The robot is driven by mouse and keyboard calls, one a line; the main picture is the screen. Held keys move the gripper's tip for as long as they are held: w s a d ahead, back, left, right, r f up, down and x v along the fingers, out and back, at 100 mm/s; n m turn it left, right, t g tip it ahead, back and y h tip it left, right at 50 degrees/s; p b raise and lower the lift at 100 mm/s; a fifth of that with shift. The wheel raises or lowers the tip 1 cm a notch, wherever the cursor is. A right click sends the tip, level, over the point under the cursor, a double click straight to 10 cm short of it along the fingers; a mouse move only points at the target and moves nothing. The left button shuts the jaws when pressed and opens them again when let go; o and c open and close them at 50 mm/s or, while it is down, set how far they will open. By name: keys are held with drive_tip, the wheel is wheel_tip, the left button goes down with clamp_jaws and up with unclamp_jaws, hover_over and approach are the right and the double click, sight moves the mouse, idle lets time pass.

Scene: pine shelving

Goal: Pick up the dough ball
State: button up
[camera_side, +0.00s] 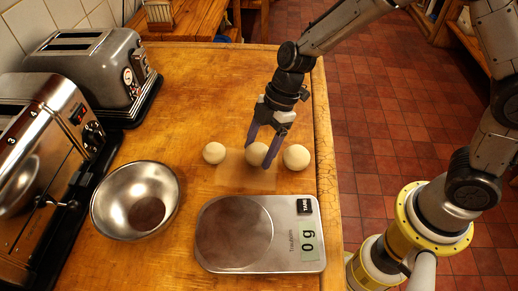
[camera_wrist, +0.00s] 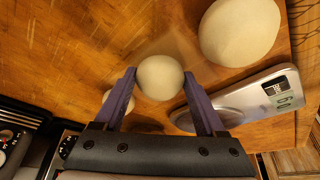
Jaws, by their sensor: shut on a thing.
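Three pale dough balls sit in a row on the wooden counter in the side view: a left one (camera_side: 214,153), a middle one (camera_side: 255,156) and a right one (camera_side: 296,157). My gripper (camera_side: 259,158) points down with its fingers shut on the middle dough ball. In the wrist view this ball (camera_wrist: 160,76) sits between the two purple fingertips. A larger-looking ball (camera_wrist: 240,30) is at upper right there, and another is partly hidden behind the left finger. I cannot tell whether the held ball touches the counter.
A kitchen scale (camera_side: 282,258) reading 0 g stands in front of the balls. A metal bowl (camera_side: 108,210) is at its left. A toaster (camera_side: 88,68) and a steel appliance (camera_side: 45,150) line the left side. The counter's right edge (camera_side: 326,170) is close to the right ball.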

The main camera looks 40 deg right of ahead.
sight(256, 148)
drive_tip(key=shift+r, duration=0.4)
wheel_tip(256, 148, up, 2)
drive_tip(key=shift+r, duration=0.25)
drive_tip(key=s+d+r, duration=0.6)
drive_tip(key=s+r, duration=0.3)
drive_tip(key=s, duration=0.3)
drive_tip(key=shift+s+d+r, duration=0.15)
drive_tip(key=shift+d+r, duration=0.05)
drive_tip(key=shift+d, duration=0.15)
